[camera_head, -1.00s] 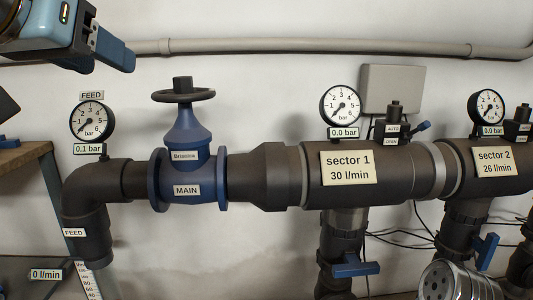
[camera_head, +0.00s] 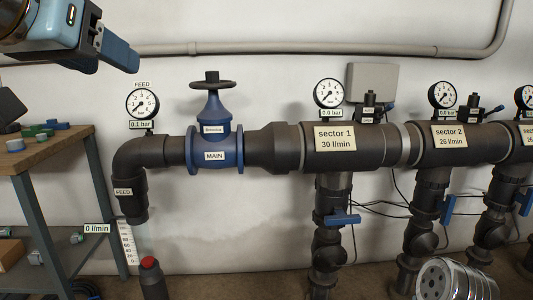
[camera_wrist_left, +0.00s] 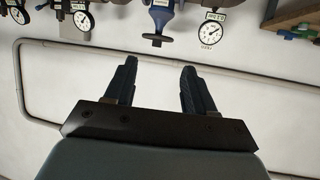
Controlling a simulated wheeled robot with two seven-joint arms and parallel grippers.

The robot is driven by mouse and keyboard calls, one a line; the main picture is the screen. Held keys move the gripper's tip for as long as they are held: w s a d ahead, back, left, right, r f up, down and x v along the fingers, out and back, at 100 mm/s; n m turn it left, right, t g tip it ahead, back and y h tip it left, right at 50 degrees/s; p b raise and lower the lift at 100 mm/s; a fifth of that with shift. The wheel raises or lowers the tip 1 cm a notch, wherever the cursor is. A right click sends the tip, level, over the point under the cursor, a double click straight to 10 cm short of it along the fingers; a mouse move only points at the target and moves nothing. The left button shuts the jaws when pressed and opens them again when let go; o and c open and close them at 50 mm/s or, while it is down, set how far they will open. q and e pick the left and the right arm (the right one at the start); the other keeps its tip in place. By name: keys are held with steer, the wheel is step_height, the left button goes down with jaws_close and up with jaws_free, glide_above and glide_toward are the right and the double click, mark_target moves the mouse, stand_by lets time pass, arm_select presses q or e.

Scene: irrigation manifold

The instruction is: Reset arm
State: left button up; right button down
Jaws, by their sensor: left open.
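My left gripper (camera_head: 120,52) is in the upper left of the head view, raised in front of the white wall. In the left wrist view its two dark fingers (camera_wrist_left: 158,85) stand apart with nothing between them. The blue MAIN valve (camera_head: 213,140) with its black handwheel (camera_head: 211,80) is to the right of and below the gripper in the head view, apart from it. The handwheel also shows upside down in the wrist view (camera_wrist_left: 156,38). My right gripper is not seen.
The dark manifold carries sector 1 (camera_head: 335,137) and sector 2 (camera_head: 449,136) with gauges and blue-handled valves. A feed gauge (camera_head: 142,104) reads 0.1 bar. A shelf table (camera_head: 50,146) stands at left. A grey conduit (camera_head: 300,48) runs along the wall.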

arm_select(q)
steer(key=w+d+f+m+g+p, duration=0.1)
steer(key=w+d+f+m+g, duration=0.25)
steer(key=w+d+f, duration=1.15)
steer(key=w+d+f+g+h+p, duration=0.1)
steer(key=w+f+g, duration=0.15)
steer(key=f, duration=1.15)
steer(key=w+d+f+g, duration=0.1)
steer(key=w+d+f, duration=0.15)
steer(key=f, duration=1.25)
step_height(320, 180, down, 14)
steer(key=s+a+g, duration=0.2)
steer(key=s+a, duration=0.1)
steer(key=s+a+f+n+g+p, duration=0.1)
steer(key=s+a+f+n, duration=0.2)
steer(key=s+f, duration=0.8)
steer(key=s+a+f+n+g+h+p, duration=0.1)
steer(key=s+a+f+n, duration=0.3)
steer(key=s+f, duration=0.7)
steer(key=shift+s+f+g, duration=0.15)
steer(key=shift+g, duration=0.65)
steer(key=shift+a, duration=0.1)
